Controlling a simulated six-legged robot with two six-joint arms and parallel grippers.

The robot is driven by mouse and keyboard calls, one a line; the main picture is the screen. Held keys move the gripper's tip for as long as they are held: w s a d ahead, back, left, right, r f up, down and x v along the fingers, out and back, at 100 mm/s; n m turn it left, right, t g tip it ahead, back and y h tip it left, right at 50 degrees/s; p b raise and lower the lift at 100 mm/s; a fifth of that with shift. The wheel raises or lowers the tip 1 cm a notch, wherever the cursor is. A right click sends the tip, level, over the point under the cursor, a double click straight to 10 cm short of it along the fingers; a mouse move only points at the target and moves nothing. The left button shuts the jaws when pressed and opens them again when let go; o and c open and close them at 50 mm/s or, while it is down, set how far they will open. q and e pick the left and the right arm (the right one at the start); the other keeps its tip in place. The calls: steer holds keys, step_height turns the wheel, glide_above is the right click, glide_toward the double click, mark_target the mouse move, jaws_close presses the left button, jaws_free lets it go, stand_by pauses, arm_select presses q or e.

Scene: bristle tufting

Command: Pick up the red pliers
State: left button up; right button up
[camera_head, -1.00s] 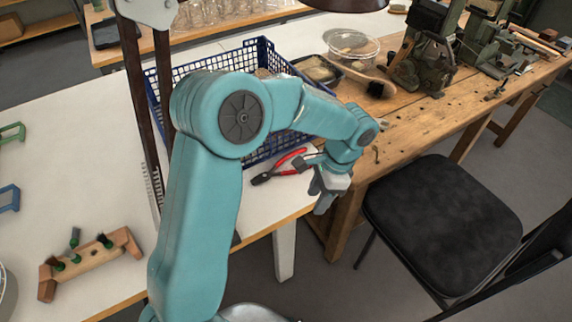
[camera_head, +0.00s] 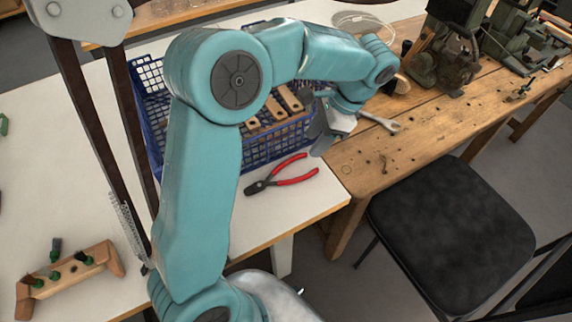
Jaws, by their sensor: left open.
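The red pliers (camera_head: 284,176) lie flat on the white table (camera_head: 312,205) near its right corner. Their dark jaws point left and their red handles point right. My left gripper (camera_head: 320,146) hangs above and to the right of the handles, beside the blue crate, apart from the pliers. It is open, and nothing shows between its fingers. My left arm hides part of the crate. My right gripper is not in view.
A blue crate (camera_head: 262,152) holding wooden pieces stands behind the pliers. A wooden workbench (camera_head: 390,150) with a wrench (camera_head: 382,122) and machines adjoins on the right. A black chair (camera_head: 450,215) stands in front. A wooden block with green-based tufts (camera_head: 72,272) lies at lower left.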

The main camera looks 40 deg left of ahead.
arm_select(q)
glide_toward(285, 181)
steer(key=shift+s+a+f+b, duration=0.15)
steer(key=shift+s+f+b, duration=0.05)
steer(key=shift+f+b, duration=0.2)
steer(key=shift+w+a+f, duration=0.1)
steer(key=shift+a+f, duration=0.05)
steer(key=shift+f, duration=0.35)
steer(key=shift+w+a+f, duration=0.1)
steer(key=shift+a+f, duration=0.05)
steer(key=shift+f, duration=0.4)
steer(key=shift+s+a+f, duration=0.15)
steer(key=shift+s+f, duration=0.9)
steer(key=shift+f, duration=0.1)
steer(key=shift+w+a+f, duration=0.1)
steer(key=shift+a+f, duration=0.1)
steer(key=shift+f, duration=0.4)
steer(key=shift+a+f, duration=0.2)
steer(key=shift+f, duration=0.45)
steer(key=shift+s+d+r, duration=0.1)
steer(key=shift+s+r, duration=0.05)
steer(key=shift+s, duration=0.1)
steer(key=shift+w, duration=0.1)
jaws_close()
